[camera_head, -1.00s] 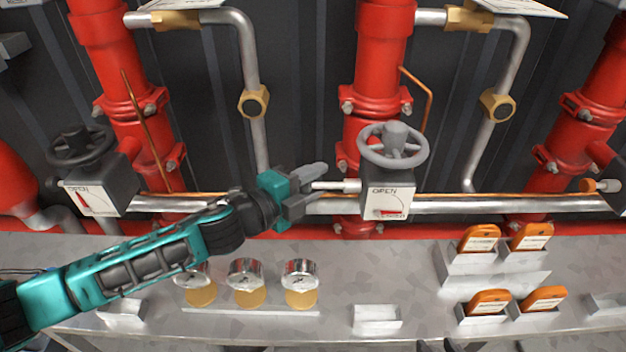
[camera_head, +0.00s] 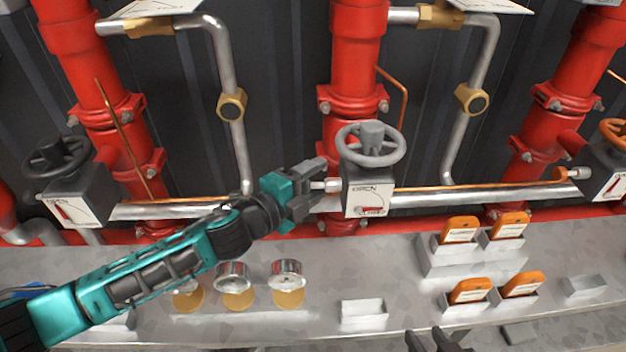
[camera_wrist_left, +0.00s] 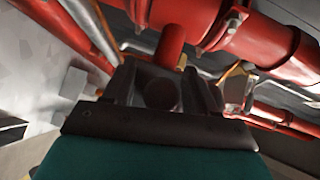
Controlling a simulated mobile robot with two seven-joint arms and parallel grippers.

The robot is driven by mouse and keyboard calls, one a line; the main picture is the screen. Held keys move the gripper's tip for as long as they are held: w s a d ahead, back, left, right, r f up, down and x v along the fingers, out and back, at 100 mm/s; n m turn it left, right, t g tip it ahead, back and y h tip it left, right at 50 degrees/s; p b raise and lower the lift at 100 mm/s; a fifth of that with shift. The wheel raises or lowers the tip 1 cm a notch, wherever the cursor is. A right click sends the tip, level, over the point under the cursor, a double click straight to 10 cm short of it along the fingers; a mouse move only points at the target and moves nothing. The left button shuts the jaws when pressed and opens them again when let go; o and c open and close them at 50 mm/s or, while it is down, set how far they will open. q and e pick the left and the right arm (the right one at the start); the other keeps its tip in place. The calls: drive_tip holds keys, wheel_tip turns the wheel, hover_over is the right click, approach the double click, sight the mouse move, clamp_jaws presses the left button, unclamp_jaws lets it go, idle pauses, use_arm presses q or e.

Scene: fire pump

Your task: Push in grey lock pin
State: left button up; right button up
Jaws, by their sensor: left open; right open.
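The grey lock pin (camera_head: 331,186) sticks out from the left side of the middle valve box (camera_head: 368,196), which has a grey handwheel (camera_head: 371,145) on top. My left gripper (camera_head: 322,184) is open at the pin's outer end; its fingers partly hide the pin, and I cannot tell whether they touch it. In the left wrist view, my left gripper (camera_wrist_left: 165,90) has its fingers apart, with a dark round shape between them that I cannot identify. My right gripper (camera_head: 429,342) shows only its fingertips at the bottom edge, open and empty.
Red pipes (camera_head: 355,60) stand behind, and a silver pipe (camera_head: 440,199) runs across. Gauges (camera_head: 287,272) and orange tags (camera_head: 470,290) sit on the grey counter (camera_head: 400,270).

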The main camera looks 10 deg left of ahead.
use_arm(q)
drive_tip(key=v, duration=1.3)
drive_tip(key=shift+w, duration=0.1)
